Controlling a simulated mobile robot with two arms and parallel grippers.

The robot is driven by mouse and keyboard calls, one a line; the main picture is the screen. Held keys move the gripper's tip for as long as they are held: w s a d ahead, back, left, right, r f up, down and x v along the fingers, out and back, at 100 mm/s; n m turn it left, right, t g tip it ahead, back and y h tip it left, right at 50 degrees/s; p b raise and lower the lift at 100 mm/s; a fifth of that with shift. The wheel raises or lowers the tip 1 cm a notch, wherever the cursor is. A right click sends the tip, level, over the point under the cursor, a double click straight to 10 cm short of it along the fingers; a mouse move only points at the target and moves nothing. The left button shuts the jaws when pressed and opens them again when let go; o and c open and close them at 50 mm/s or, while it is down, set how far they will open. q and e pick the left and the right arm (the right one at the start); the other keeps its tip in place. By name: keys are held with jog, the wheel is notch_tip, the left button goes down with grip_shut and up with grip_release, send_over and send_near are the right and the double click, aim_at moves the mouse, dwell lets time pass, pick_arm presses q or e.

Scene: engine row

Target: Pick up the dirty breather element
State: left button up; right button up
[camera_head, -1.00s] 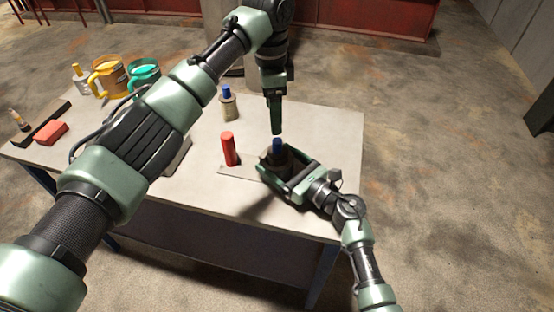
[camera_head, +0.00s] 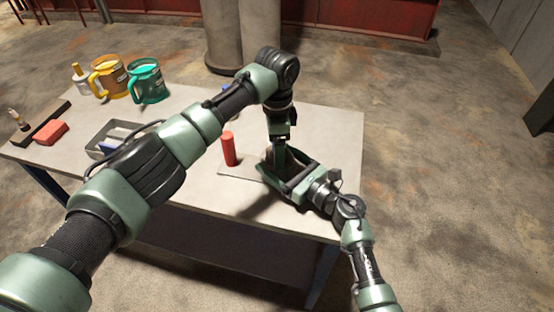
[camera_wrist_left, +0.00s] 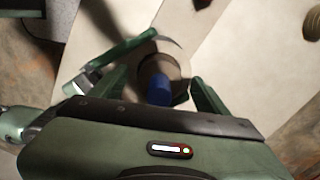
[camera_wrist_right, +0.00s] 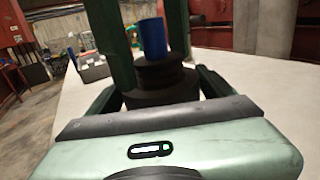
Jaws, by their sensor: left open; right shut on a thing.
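A blue cylinder (camera_wrist_right: 153,38), seemingly the breather element, stands upright on a dark round housing (camera_wrist_right: 160,85). My right gripper (camera_head: 278,172) is shut around the housing low on the table; its fingers flank it in the right wrist view. My left gripper (camera_head: 279,150) points straight down over the housing. Its open fingers stand on either side of the blue cylinder, which also shows in the left wrist view (camera_wrist_left: 160,90). I cannot tell whether they touch it. In the head view my left gripper hides most of the cylinder.
On the table, a red cylinder (camera_head: 229,149) stands close left of the grippers, by a grey mat (camera_head: 234,175). A grey tray (camera_head: 97,152), orange mug (camera_head: 110,77), teal mug (camera_head: 149,84) and red block (camera_head: 50,132) are left. The table's right end (camera_head: 340,140) is bare.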

pick_arm(q)
jog(key=shift+f, duration=0.3)
jog(key=c, duration=1.5)
jog(key=shift+o, duration=0.2)
jog(key=shift+r, duration=0.2)
notch_tip(320, 180, up, 10)
jog(key=shift+f, duration=0.1)
jog(key=o, duration=0.4)
jog(key=shift+f, duration=0.1)
jog(key=c, duration=0.5)
